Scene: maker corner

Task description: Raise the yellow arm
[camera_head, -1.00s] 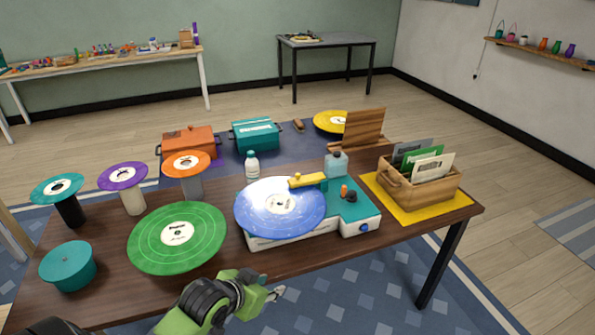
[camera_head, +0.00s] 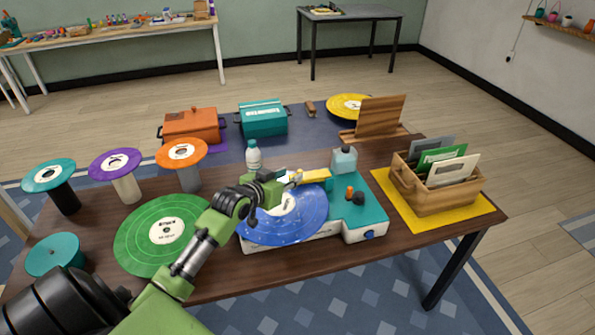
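The yellow arm (camera_head: 318,176) lies over the back edge of the blue record (camera_head: 292,225) on the white and teal record player (camera_head: 367,213). My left arm reaches in from the lower left, over the green and blue records. My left gripper (camera_head: 293,178) is at the left end of the yellow arm, touching or very close to it. Its fingers are small and partly hidden by the wrist, so I cannot tell whether they are open or shut on the yellow arm. My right gripper is not in view.
A white bottle (camera_head: 253,155) stands just behind my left gripper. A wooden crate of sleeves (camera_head: 433,196) is to the right. The green record (camera_head: 150,240) and several stands with discs are to the left.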

